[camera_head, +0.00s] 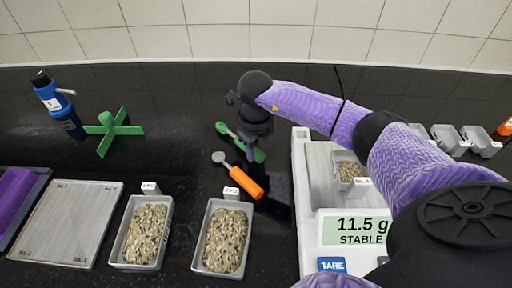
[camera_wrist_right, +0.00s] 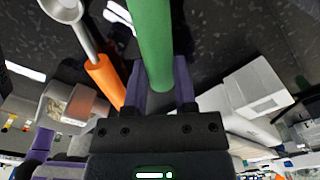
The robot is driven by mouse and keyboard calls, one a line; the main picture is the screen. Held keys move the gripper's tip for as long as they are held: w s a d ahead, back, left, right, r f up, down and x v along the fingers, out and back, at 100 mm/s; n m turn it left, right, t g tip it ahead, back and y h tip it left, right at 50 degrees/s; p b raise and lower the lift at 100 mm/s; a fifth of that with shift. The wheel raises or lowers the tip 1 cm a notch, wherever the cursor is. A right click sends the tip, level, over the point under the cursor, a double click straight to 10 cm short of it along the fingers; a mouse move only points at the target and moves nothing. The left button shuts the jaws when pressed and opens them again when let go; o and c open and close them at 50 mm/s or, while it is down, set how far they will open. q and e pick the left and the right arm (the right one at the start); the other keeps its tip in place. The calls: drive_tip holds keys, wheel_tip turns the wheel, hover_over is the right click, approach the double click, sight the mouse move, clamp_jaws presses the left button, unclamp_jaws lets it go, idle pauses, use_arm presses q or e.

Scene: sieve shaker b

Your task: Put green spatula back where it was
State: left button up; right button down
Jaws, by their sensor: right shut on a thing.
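The green spatula (camera_head: 224,129) is at the middle of the dark counter, its spoon-like end toward the back left. My right gripper (camera_head: 257,142) is over it and hides its middle. In the right wrist view the green handle (camera_wrist_right: 150,40) runs between the two fingers of my right gripper (camera_wrist_right: 168,100), which is shut on it. I cannot tell whether the spatula touches the counter or is just above it. My left gripper is not in view.
An orange-handled spoon (camera_head: 246,187) lies close in front of the spatula. Two grain-filled trays (camera_head: 195,250) (camera_head: 121,245) stand nearer. A scale (camera_head: 300,190) reading 11.5 g, with a small tray on it, is at right. A green cross-shaped stand (camera_head: 108,130) and blue bottle (camera_head: 60,107) stand at left.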

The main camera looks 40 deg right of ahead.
drive_tip(key=shift+f+b, duration=0.4)
drive_tip(key=shift+f, duration=0.25)
drive_tip(key=shift+c, duration=1.7)
unclamp_jaws()
